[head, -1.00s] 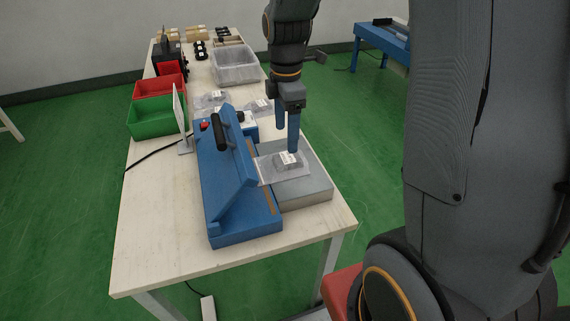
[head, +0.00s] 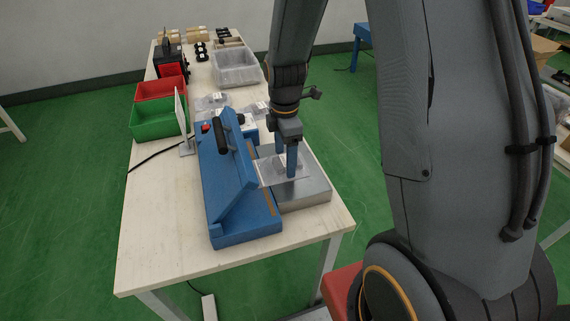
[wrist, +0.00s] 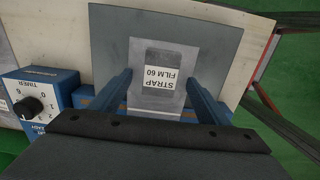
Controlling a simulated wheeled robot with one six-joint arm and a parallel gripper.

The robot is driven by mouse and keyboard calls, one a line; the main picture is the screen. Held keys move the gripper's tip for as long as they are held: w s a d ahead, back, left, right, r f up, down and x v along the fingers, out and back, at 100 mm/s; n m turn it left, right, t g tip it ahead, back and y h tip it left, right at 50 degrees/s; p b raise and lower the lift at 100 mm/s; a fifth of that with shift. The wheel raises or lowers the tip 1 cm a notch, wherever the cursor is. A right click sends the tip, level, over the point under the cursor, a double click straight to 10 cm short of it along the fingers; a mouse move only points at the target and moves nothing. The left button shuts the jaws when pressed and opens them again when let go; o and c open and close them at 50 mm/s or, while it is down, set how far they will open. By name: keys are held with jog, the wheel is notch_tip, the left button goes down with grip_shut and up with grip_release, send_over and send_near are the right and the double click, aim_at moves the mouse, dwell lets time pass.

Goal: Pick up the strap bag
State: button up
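In the head view the strap bag (head: 272,172) lies on the grey metal platform (head: 312,192) beside the blue sealer (head: 240,222), one end towards the sealer. My gripper (head: 287,172) points down over the bag, with the fingers partly covering it. In the wrist view my gripper (wrist: 158,88) is open, one finger on each side of the bag, with gaps between. Whether the fingertips touch the platform cannot be told.
The sealer's raised blue arm with a black handle (head: 222,130) stands left of my gripper. A timer dial (wrist: 28,106) shows beside it. Other clear bags (head: 212,101), a grey bin (head: 236,68), and red (head: 160,88) and green (head: 158,119) bins stand further back.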

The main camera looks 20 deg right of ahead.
jog(key=c, duration=1.2)
jog(key=shift+o, duration=0.2)
